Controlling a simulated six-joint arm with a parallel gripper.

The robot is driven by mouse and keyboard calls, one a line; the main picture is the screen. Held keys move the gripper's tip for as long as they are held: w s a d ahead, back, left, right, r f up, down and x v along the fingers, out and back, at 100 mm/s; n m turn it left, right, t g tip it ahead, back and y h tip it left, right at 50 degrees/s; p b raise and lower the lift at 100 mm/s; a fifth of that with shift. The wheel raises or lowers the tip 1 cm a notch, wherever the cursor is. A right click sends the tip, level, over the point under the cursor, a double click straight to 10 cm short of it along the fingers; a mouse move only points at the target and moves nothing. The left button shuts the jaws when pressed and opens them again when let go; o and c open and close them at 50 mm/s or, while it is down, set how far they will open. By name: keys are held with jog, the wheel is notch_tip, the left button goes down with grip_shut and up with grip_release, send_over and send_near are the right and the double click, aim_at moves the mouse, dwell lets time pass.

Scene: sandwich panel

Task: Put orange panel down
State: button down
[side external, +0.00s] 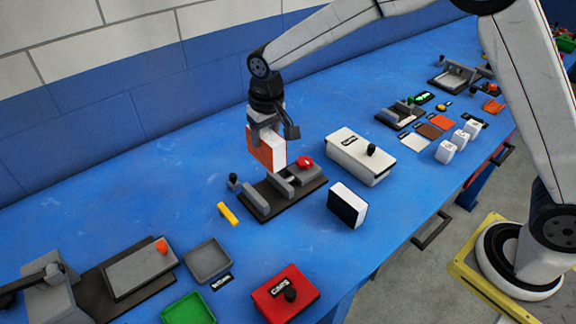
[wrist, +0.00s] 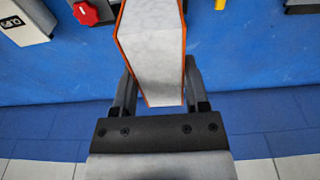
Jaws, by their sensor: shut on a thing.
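The orange panel (side external: 266,148) is a white block with thin orange faces. My gripper (side external: 266,133) is shut on it and holds it upright above the dark fixture (side external: 283,199) with grey blocks and a red knob. In the wrist view the panel (wrist: 152,45) shows its white core between orange edges, with my gripper's fingers (wrist: 158,90) on either side of it. The panel appears clear of the fixture, though its exact height is hard to tell.
A white box (side external: 362,155) stands right of the fixture. A black-and-white block (side external: 347,205) is in front of it. A yellow piece (side external: 228,213), a grey tray (side external: 208,260) and a red box (side external: 285,294) lie nearer. Bare blue table (side external: 150,205) is at left.

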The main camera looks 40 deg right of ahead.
jog(key=s+f, duration=0.4)
jog(key=s, duration=0.3)
jog(key=s+d+f, duration=0.1)
jog(key=s+f, duration=0.4)
jog(key=s, duration=0.3)
jog(key=shift+d, duration=0.25)
jog(key=shift+f, duration=0.1)
jog(key=shift+f, duration=2.15)
jog(key=shift+f, duration=0.1)
jog(key=shift+f, duration=1.65)
jog(key=shift+f, duration=0.15)
